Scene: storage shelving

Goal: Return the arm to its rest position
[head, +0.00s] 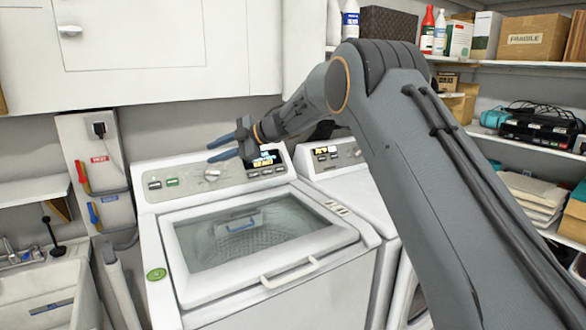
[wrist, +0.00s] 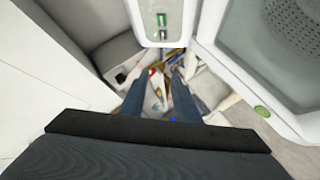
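My arm (head: 430,160) reaches from the lower right up to a bent elbow, then down and left over the back of the washing machine (head: 155,245). My gripper (head: 213,151) points left, in front of the washer's control panel (head: 165,183). Its two blue-grey fingers are apart with nothing between them. In the wrist view my gripper (wrist: 157,92) also shows spread fingers, with a gap between the tips. The washer's lid (head: 345,236) is down, and its glass shows the drum. Part of the panel is hidden behind the gripper.
A second machine (head: 355,185) stands right of the washer, behind my arm. White cabinets (head: 150,60) hang above. Shelves at right hold a FRAGILE box (head: 530,38), bottles and folders. A sink (head: 40,280) is at lower left. Open space lies above the washer lid.

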